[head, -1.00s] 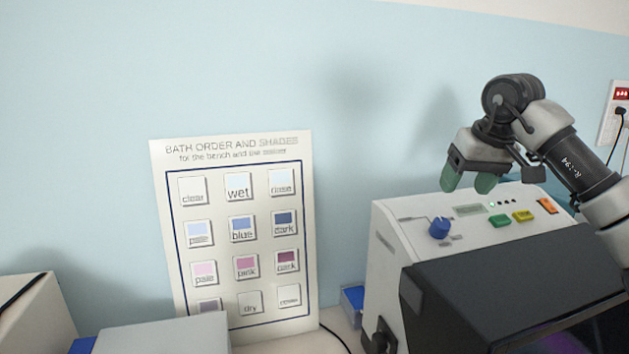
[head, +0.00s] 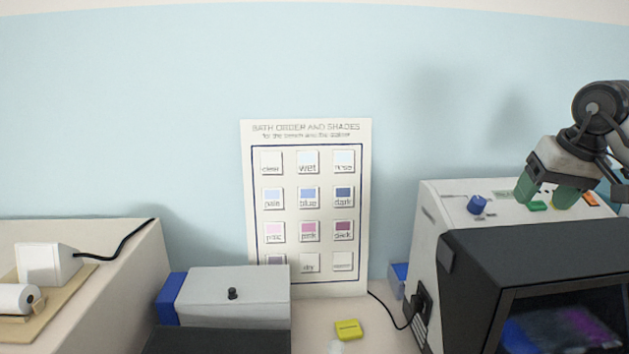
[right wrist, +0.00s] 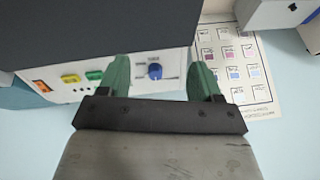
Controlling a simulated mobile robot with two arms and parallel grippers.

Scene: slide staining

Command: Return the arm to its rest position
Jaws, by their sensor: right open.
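My right gripper (head: 548,192) is at the right of the head view, above the control panel of the white and dark staining machine (head: 432,235). Its two green fingers are apart with nothing between them. In the right wrist view the open green fingers (right wrist: 160,78) show with the panel and its blue knob (right wrist: 154,71) beyond them. I cannot tell from these frames whether the fingertips touch the panel. The blue knob also shows in the head view (head: 477,204). My left gripper is not in view.
A chart of baths and shades (head: 308,210) leans at the wall. A grey box with a blue end (head: 235,285) and a yellow item (head: 348,330) are on the bench. A beige unit (head: 130,265) stands at left. A black cable (head: 390,310) runs beside the machine.

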